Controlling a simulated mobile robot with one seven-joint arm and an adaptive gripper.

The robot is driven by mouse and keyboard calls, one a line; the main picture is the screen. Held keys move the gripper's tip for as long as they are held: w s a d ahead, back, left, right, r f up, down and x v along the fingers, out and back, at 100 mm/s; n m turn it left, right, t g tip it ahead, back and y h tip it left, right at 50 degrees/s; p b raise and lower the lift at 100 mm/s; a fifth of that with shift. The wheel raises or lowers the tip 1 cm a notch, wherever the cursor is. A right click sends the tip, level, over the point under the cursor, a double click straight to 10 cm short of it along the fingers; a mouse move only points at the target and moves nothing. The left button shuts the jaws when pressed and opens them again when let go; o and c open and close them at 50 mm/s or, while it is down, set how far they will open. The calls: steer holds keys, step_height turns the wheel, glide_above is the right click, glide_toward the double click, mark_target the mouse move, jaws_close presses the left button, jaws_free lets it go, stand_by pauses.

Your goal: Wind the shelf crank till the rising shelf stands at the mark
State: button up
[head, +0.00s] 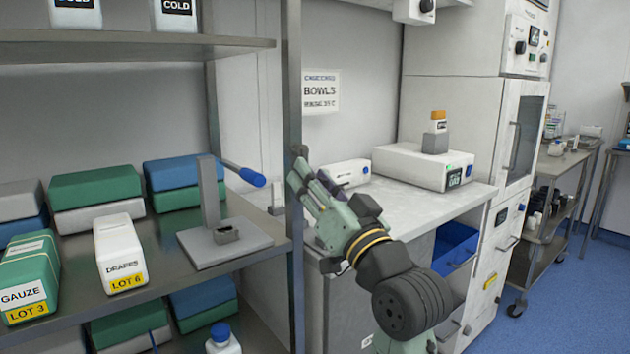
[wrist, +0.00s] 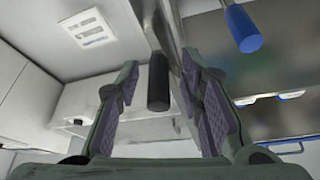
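A black cylindrical handle (wrist: 158,84), apparently the crank grip, shows between my fingers in the wrist view. In the head view a small dark knob (head: 300,151) sits by the rack's metal upright (head: 292,100), just past my fingertips. My gripper (head: 306,174) is open beside the upright, pointing up and left; its two purple-padded fingers (wrist: 160,92) stand apart on either side of the handle, with gaps visible. The shelf (head: 262,228) with boxes is left of the upright; I cannot tell whether it is the rising one. I cannot make out a height mark.
A grey stand (head: 210,195) with a blue-ended lever (head: 243,172) stands on the shelf, close left of my gripper; the blue end also shows in the wrist view (wrist: 242,28). A white counter (head: 425,205) with a boxy device (head: 423,166) lies to the right.

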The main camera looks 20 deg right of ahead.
steer(key=v, duration=1.2)
steer(key=shift+f, duration=0.1)
